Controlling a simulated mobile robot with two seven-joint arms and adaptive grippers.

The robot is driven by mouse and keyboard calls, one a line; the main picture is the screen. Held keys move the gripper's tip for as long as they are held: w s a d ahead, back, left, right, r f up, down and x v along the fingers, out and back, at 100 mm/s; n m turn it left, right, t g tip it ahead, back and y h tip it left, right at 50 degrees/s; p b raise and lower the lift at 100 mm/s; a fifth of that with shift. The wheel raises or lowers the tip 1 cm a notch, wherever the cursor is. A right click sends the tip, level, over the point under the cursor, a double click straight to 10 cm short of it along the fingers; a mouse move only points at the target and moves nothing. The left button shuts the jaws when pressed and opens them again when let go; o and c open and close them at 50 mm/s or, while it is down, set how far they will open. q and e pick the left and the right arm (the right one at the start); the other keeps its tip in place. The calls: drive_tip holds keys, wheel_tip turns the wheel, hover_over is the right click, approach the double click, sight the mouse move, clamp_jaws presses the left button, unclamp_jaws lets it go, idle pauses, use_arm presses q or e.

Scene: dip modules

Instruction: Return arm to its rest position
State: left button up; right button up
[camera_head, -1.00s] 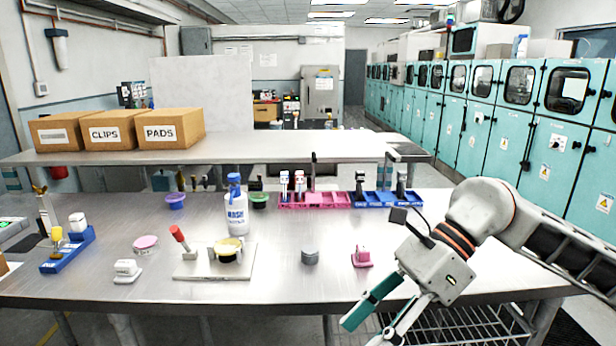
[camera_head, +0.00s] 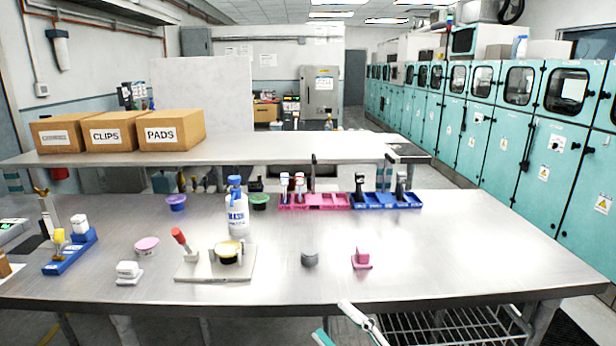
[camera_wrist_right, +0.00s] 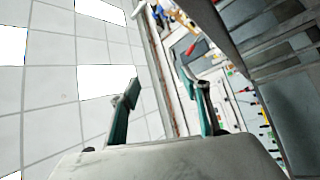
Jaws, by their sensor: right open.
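My right gripper (camera_head: 342,325) shows at the bottom edge of the head view, below the table's front edge, with only its finger parts in the picture. In the right wrist view its two teal fingers (camera_wrist_right: 160,90) stand apart with nothing between them. Most of my right arm is out of the head view. My left gripper is not in view.
The steel table (camera_head: 440,250) holds a wash bottle (camera_head: 236,212), a press plate (camera_head: 200,272), a pink module (camera_head: 362,259), a grey cap (camera_head: 309,258), a pink tray (camera_head: 325,203) and a blue tray (camera_head: 390,203). The table's right side is clear.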

drive_tip(key=s+d+f+m+h, duration=0.2)
drive_tip(key=d+f+m+h, duration=0.25)
drive_tip(key=f, duration=0.35)
drive_tip(key=s+d+f+m+h, duration=0.1)
drive_tip(key=d+f+m+h, duration=0.25)
drive_tip(key=f+m, duration=0.4)
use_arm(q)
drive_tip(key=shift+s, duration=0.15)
use_arm(e)
drive_tip(key=s+d+f+m+g+h, duration=0.2)
drive_tip(key=s+d+f, duration=0.1)
drive_tip(key=s+f, duration=0.4)
drive_tip(key=s+d+f+m+g+h, duration=0.3)
drive_tip(key=s+f, duration=0.4)
drive_tip(key=f, duration=0.4)
drive_tip(key=shift+s+d+f, duration=0.3)
drive_tip(key=shift+s, duration=0.05)
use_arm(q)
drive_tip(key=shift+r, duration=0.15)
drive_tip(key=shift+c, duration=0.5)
